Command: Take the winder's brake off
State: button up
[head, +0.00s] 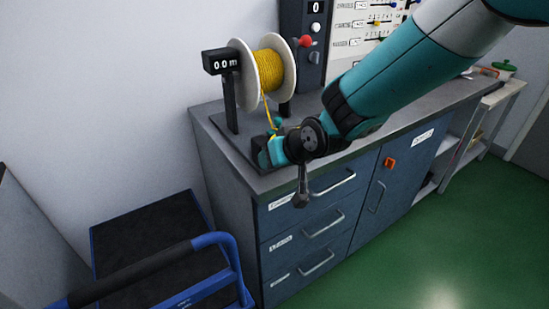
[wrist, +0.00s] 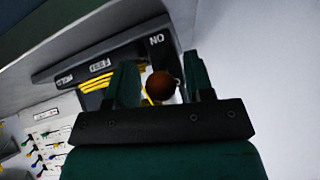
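The winder stands on the cabinet top in the head view, with a white-flanged spool (head: 243,70) of yellow cord (head: 269,73) and a black counter (head: 220,62) reading "00 m". My gripper (head: 268,148) is low at the front of the winder's base. In the wrist view a dark red-brown ball knob (wrist: 160,86) sits between the fingers of my gripper (wrist: 162,84). The fingers are apart, with a visible gap beside the knob. A dark plate (wrist: 120,50) behind it reads "ON" near the knob, with other labels farther left. The lever under the knob is mostly hidden.
A red ball knob (head: 305,41) sticks out by the grey control column (head: 290,18) behind the spool. A panel with coloured sliders (head: 374,22) is on the wall. Cabinet drawers (head: 306,224) lie below, and a blue-railed cart (head: 215,240) stands at front left. Green floor at right is clear.

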jog(key=b+v, duration=0.1)
jog(key=v, duration=1.6)
jog(key=shift+s+d+r, duration=0.1)
jog(key=shift+r, duration=0.05)
jog(key=s+d+n+g+h, duration=0.1)
jog(key=s+d+g, duration=0.2)
jog(key=s, duration=0.6)
jog(key=s+d+g+p, duration=0.1)
jog(key=s+d+g, duration=0.2)
jog(key=s, duration=0.6)
jog(key=d, duration=0.2)
jog(key=shift+s+d+r+n+g+h, duration=0.3)
jog(key=shift+s+d+n+g+h, duration=0.05)
jog(key=shift+d+n+g+h, duration=0.05)
